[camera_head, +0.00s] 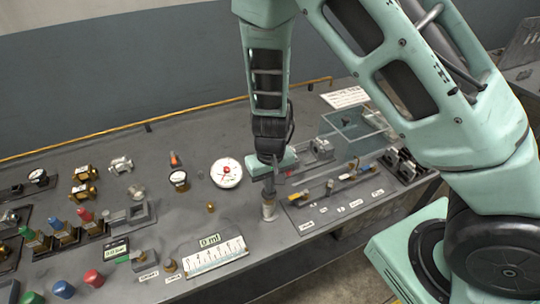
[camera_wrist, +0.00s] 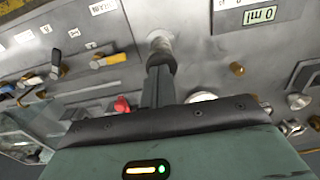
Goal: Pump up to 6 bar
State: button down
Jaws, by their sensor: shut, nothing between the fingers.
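A pump (camera_head: 268,210), a short light metal cylinder, stands upright near the bench's front edge. My gripper (camera_head: 268,188) points straight down over it, with the fingers closed and empty. In the wrist view my gripper (camera_wrist: 158,82) meets the dark top of the pump (camera_wrist: 160,44); whether they touch or are slightly apart I cannot tell. A large round white gauge (camera_head: 227,173) with a red centre lies to the left of my gripper; its reading is too small to make out. In the wrist view only a white sliver of the gauge (camera_wrist: 202,97) shows above my gripper's body.
A brass knob (camera_head: 210,207) sits left of the pump. A display reading 0 ml (camera_head: 209,240) stands above a white scale (camera_head: 214,256). A panel with small valves (camera_head: 335,189) and a clear box (camera_head: 350,125) are on the right. Coloured knobs (camera_head: 93,278) fill the left.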

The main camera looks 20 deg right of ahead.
notch_tip(320, 180, up, 14)
jog(key=p, duration=0.1)
jog(key=shift+d+f+p, duration=0.15)
jog(key=shift+f+p, duration=0.1)
jog(key=shift+p, duration=0.05)
dwell(1.7)
jog(key=s+a+r+n+b, duration=0.1)
jog(key=s+a+n+b, duration=0.2)
jog(key=s, duration=0.7)
jog(key=s+a+n+b, duration=0.4)
jog(key=s+b, duration=0.1)
jog(key=s, duration=0.6)
jog(key=shift+a+r+n+b, duration=0.2)
jog(key=shift+r+n+b, duration=0.15)
jog(key=shift+r+n, duration=0.05)
